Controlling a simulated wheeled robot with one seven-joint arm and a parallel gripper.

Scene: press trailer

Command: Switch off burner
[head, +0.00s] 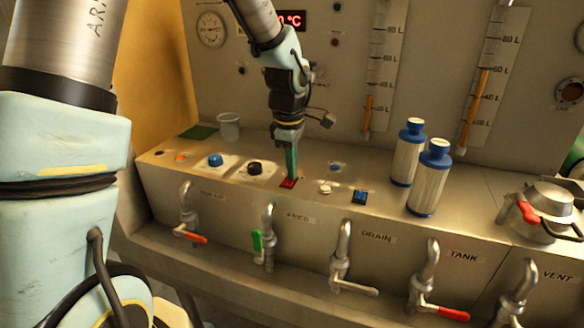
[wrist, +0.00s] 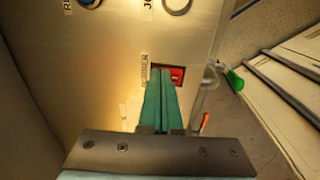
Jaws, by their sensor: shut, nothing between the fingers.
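The burner switch (head: 287,184) is a small red rocker on the sloped metal console, just below my gripper (head: 290,174). In the wrist view the red switch (wrist: 177,76) sits in a dark frame beside a partly hidden label (wrist: 145,68) that seems to read BURNER. My gripper (wrist: 161,72) is shut, with its green fingers together and nothing between them. The fingertips point down at the switch and cover part of it. I cannot tell whether they touch it or which way the rocker is tipped.
A black knob (head: 255,167) and a blue knob (head: 215,160) stand left of the switch. A white knob (head: 325,188) and a blue switch (head: 360,197) lie right. Two blue-capped bottles (head: 429,178) stand further right. Taps with levers line the front.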

